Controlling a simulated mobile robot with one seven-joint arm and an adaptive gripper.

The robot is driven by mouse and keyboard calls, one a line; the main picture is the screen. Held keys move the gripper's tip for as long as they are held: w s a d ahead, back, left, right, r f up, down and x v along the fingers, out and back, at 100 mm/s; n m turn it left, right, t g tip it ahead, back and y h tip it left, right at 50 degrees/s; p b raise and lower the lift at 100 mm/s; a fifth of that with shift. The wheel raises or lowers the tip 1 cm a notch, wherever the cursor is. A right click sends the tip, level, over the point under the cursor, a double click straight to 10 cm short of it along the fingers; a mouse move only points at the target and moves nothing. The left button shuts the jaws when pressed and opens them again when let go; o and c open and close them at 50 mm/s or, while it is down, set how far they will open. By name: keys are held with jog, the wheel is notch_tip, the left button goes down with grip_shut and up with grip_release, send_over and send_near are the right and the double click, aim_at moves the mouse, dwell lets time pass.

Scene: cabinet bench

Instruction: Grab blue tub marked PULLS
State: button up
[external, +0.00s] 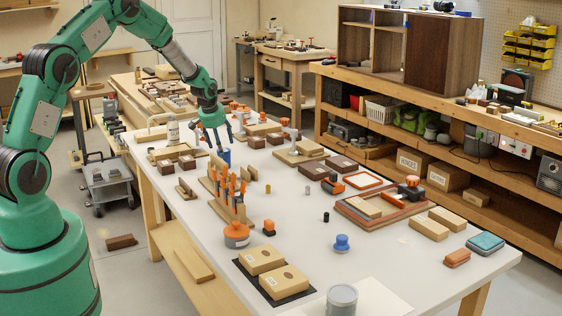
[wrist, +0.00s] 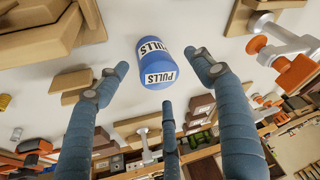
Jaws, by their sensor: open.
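The blue tub (wrist: 149,62) has white labels reading PULLS and sits on the pale tabletop in the wrist view. In the external view only a small part of the blue tub (external: 226,157) shows, at the table's left side below my fingers. My gripper (external: 213,138) is open and empty, pointing down just above the tub. In the wrist view my gripper (wrist: 160,70) has its fingers spread around the tub's outline, one to each side and one below it in the picture. I see no clear contact between fingers and tub.
A wooden rack (external: 226,192) with orange-handled tools stands close in front of the tub. An orange and white clamp (wrist: 281,45) and wooden blocks (wrist: 77,80) lie near.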

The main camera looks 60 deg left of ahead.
jog(key=x, duration=0.2)
jog(key=b+x, duration=0.1)
jog(key=x, duration=0.1)
jog(key=shift+d+f, duration=0.1)
jog(key=shift+d, duration=0.15)
jog(key=shift+w+a+f+b, duration=0.15)
jog(key=shift+w+f+b, duration=0.15)
jog(key=shift+f, duration=0.2)
jog(key=shift+s, duration=0.1)
jog(key=c, duration=1.2)
